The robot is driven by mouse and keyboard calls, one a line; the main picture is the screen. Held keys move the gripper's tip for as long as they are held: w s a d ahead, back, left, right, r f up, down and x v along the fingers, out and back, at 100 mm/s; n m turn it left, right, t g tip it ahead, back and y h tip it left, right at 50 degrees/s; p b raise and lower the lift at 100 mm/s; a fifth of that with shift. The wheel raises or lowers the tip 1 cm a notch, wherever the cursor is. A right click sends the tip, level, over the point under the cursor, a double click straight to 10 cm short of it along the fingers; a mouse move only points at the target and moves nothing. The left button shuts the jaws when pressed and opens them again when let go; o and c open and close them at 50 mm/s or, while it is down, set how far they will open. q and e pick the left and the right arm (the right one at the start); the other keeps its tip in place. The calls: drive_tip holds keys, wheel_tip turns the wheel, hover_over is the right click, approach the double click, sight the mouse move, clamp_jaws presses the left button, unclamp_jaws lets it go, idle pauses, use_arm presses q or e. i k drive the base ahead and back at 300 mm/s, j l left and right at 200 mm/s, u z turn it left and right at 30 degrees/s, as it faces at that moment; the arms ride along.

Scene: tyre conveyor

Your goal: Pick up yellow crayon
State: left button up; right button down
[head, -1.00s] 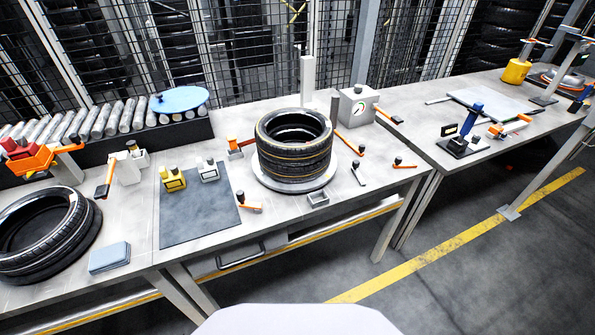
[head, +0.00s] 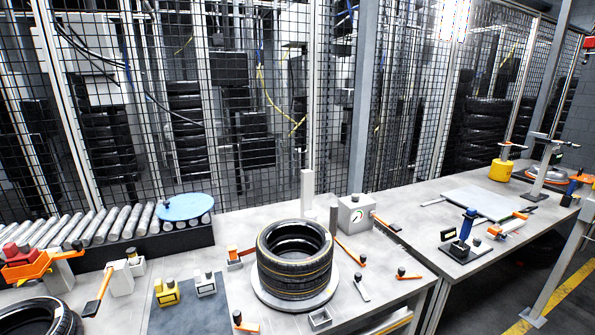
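I cannot make out a yellow crayon for certain in the head view. A small yellow block-like item with a dark top (head: 166,292) stands on the dark grey mat (head: 178,317) at the lower left. A similar white item (head: 205,284) stands just right of it. A larger yellow container (head: 501,170) stands at the far right on the other table. Neither of my grippers is in view.
Stacked tyres (head: 294,259) sit on a round plate at the centre of the near table. Another tyre (head: 42,318) lies at the lower left. A roller conveyor (head: 105,225) with a blue disc (head: 186,207) runs behind. Mesh fencing closes off the back.

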sight(133, 255)
drive_tip(key=u, duration=1.25)
